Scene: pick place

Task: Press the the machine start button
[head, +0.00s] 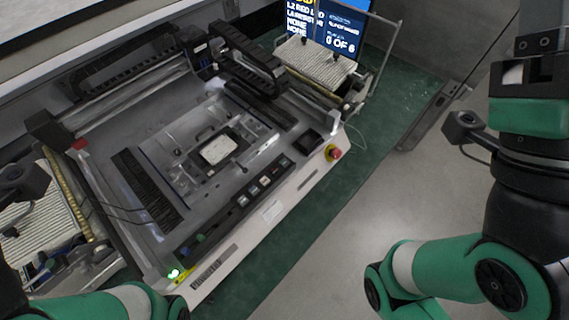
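The machine (215,252) is a large grey and white unit with an open top, left of centre in the head view. A small green lit button (174,273) sits on a yellow patch at its near left front corner. A red mushroom button (333,152) on a yellow base is at its right front corner. A row of small square buttons (265,181) runs along the front panel. Their labels are too small to read, so I cannot tell which is the start button. My arms show at lower left and right, but neither pair of gripper fingers is visible.
A screen (342,35) with text including "0 OF 6" stands behind a ribbed tray (318,62) at the top. Another ribbed tray (32,222) is at the left. A metal frame (384,62) stands by the screen. Grey floor is clear between machine and right arm.

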